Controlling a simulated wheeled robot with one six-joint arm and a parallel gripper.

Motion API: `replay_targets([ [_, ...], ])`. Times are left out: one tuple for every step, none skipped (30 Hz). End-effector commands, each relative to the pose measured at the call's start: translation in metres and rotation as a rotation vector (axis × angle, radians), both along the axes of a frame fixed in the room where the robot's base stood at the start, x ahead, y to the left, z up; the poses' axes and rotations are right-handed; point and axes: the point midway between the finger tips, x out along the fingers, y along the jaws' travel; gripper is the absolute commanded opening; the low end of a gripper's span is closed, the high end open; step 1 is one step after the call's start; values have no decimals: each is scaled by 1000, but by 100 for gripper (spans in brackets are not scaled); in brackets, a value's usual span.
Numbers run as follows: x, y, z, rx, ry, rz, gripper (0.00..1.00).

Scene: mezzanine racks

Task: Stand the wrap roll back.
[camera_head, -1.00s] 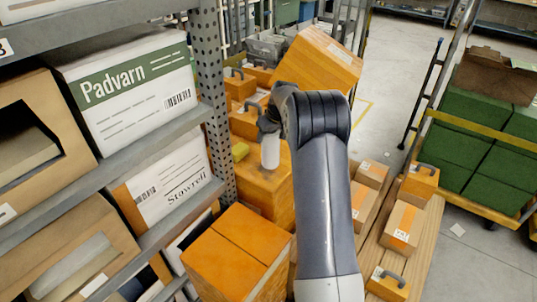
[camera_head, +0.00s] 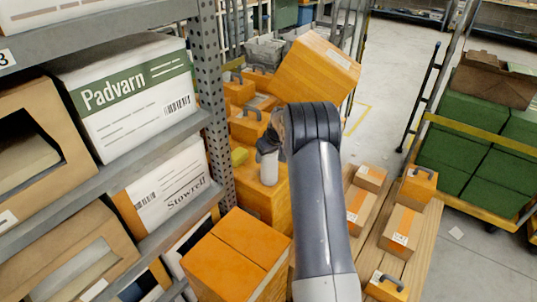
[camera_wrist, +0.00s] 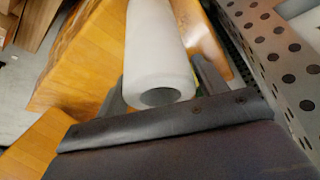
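The wrap roll (camera_head: 269,169) is a white cylinder, upright in the head view. My gripper (camera_head: 268,148) is above it and shut on its upper part. In the wrist view the roll (camera_wrist: 157,50) lies between my two fingers (camera_wrist: 158,88), with its hollow end facing the camera. The roll's lower end is over or on the top of an orange box (camera_head: 262,200) beside the rack post. I cannot tell whether it touches the box.
A perforated rack post (camera_head: 213,100) stands just left of the roll. A small yellow-green object (camera_head: 239,156) lies between them. A tilted orange box (camera_head: 316,68) is behind my arm. An orange carton (camera_head: 232,250) is in front. Cartons stand on a wooden pallet (camera_head: 415,250) at right.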

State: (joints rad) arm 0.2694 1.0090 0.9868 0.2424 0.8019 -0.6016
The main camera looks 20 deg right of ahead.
Motion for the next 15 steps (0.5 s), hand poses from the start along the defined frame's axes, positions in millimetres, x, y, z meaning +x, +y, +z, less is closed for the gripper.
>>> replay_targets([
  [0,0,0,0,0,0,71],
  [0,0,0,0,0,0,74],
  [0,0,0,0,0,0,77],
  [0,0,0,0,0,0,79],
  [0,0,0,0,0,0,80],
  [0,0,0,0,0,0,80],
  [0,0,0,0,0,0,80],
  [0,0,0,0,0,0,80],
  [0,0,0,0,0,0,80],
  [0,0,0,0,0,0,80],
  [0,0,1,0,0,0,80],
  [0,0,2,0,0,0,80],
  [0,0,3,0,0,0,80],
  [0,0,4,0,0,0,80],
  [0,0,6,-1,-1,0,80],
])
